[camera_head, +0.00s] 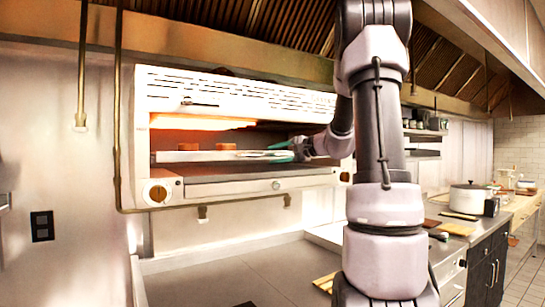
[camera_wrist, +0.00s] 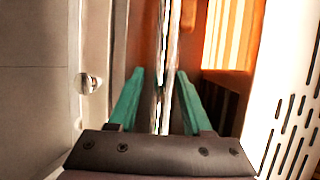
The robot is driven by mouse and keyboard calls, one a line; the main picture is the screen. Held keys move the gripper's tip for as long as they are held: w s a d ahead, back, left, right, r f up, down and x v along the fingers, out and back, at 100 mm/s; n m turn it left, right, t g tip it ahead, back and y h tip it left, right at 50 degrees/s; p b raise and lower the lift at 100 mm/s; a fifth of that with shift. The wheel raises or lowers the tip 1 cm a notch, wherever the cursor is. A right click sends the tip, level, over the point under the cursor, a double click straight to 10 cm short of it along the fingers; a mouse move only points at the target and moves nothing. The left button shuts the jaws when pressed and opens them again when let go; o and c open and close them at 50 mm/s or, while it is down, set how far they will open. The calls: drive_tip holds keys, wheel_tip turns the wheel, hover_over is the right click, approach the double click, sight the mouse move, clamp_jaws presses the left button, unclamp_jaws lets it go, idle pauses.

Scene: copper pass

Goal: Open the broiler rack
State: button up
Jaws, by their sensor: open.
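The broiler (camera_head: 235,100) is a white wall-mounted unit with a glowing orange opening. Its rack (camera_head: 190,157) is a pale, flat shelf inside the opening, with two orange-brown pieces (camera_head: 227,147) on or just behind it. My gripper (camera_head: 272,151) is open at the right part of the rack, its teal fingers reaching in from the right. In the wrist view, the teal fingers (camera_wrist: 160,76) stand apart on both sides of a thin metallic edge (camera_wrist: 162,105), which appears to be the rack. I cannot tell whether either finger touches it.
A front panel with a round knob (camera_head: 276,185) lies below the rack; the knob also shows in the wrist view (camera_wrist: 88,84). An orange dial (camera_head: 158,193) is at lower left. A grey counter (camera_head: 225,270) runs underneath. A white pot (camera_head: 467,198) stands at right.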

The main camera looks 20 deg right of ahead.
drive_tip(key=shift+w+a+f, duration=0.15)
drive_tip(key=shift+w+a, duration=0.3)
drive_tip(key=shift+w, duration=0.1)
clamp_jaws()
idle(1.1)
